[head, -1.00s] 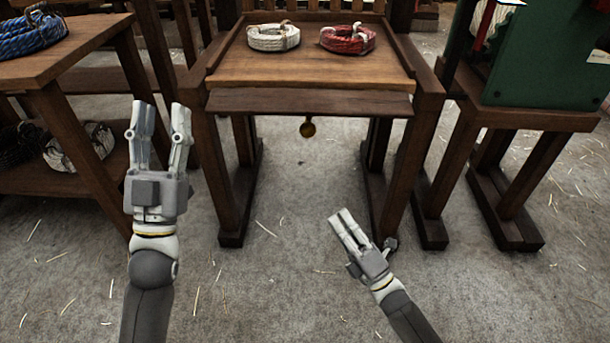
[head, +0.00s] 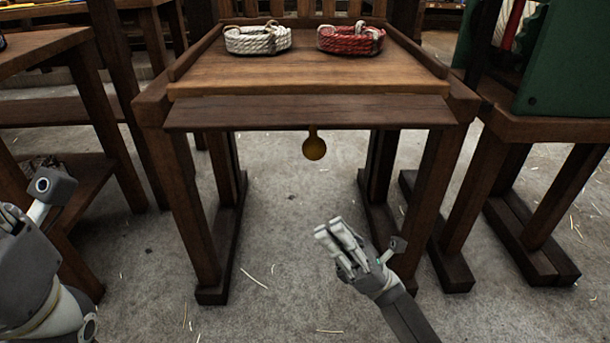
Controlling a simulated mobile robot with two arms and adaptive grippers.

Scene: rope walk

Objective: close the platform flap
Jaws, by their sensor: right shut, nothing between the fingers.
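The platform (head: 300,82) is a wooden table with raised side rails. Its flap (head: 310,112) is a dark board along the front edge, its broad face tilted toward me. My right gripper (head: 331,229) is shut and empty, over the floor below and in front of the flap, touching nothing. My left gripper (head: 25,208) is at the left edge, partly cut off, apart from the platform; its finger opening is not clear.
A white rope coil (head: 257,39) and a red rope coil (head: 350,38) lie on the platform. A wooden shelf table (head: 40,51) stands at left. A green box (head: 564,66) on a wooden stand is at right. The floor under the flap is clear.

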